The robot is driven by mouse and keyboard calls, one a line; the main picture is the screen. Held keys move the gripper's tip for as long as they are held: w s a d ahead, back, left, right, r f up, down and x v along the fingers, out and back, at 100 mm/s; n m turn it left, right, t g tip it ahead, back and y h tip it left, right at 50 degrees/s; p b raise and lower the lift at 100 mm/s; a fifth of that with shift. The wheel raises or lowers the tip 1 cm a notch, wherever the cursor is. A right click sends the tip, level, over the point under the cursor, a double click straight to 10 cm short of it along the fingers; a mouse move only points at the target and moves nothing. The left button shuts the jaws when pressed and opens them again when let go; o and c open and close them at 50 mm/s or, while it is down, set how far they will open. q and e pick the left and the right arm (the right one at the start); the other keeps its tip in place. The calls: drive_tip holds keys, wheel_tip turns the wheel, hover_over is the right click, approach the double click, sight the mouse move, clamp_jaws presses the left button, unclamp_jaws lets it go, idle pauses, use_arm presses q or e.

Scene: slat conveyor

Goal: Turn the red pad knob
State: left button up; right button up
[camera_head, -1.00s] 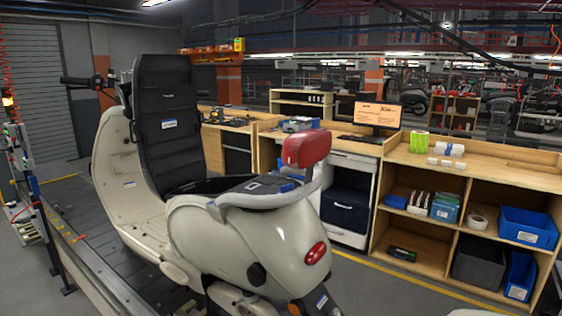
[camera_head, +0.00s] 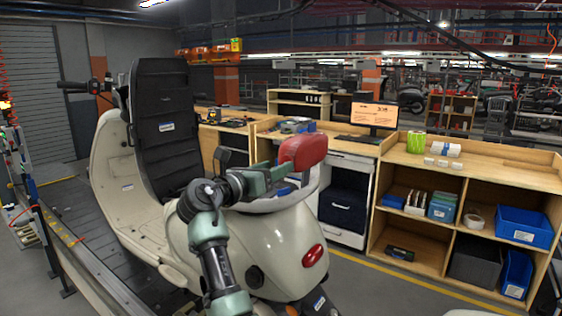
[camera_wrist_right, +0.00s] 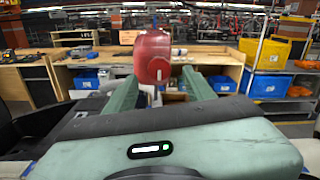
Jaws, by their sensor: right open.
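The red pad knob (camera_head: 303,152) is a rounded red block at the rear of the cream scooter (camera_head: 270,243), above its grey rear rail. My right gripper (camera_head: 284,172) reaches in from below, with its green fingers at the pad's lower left. In the right wrist view the red pad (camera_wrist_right: 153,55) stands upright ahead, with a small white mark on its lower face. There, the open right fingers (camera_wrist_right: 163,84) lie left and right of the pad's lower part. I cannot tell whether they touch it. My left gripper is not in view.
The scooter's tall black seat panel (camera_head: 165,125) stands left of my right arm. The floor between scooter and shelves looks clear.

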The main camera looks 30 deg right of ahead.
drive_tip(key=shift+p+x, duration=0.35)
drive_tip(key=shift+x, duration=1.35)
clamp_jaws()
